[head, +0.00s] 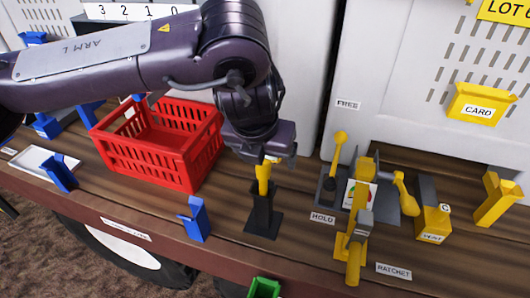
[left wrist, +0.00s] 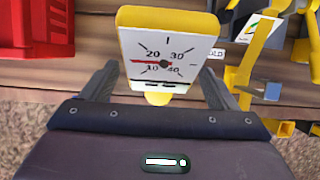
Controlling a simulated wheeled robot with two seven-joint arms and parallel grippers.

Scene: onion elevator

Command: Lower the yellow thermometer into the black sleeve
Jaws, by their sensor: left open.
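The yellow thermometer (head: 264,178) stands upright with its lower end in the top of the black sleeve (head: 263,218), which stands on the wooden bench. In the left wrist view its white dial (left wrist: 168,60) faces the camera, with a red needle. My left gripper (head: 262,152) is directly above the sleeve, at the thermometer's upper part. Its two fingers are apart, one on each side of the dial, with gaps showing. The gripper hides much of the thermometer's head in the head view. The sleeve is not seen in the left wrist view. My right gripper is not in view.
A red basket (head: 158,155) stands left of the sleeve, and a blue holder (head: 195,219) stands at the front left. To the right are yellow levers on a grey plate and a yellow ratchet post (head: 357,250). A green thing (head: 264,288) is below the bench edge.

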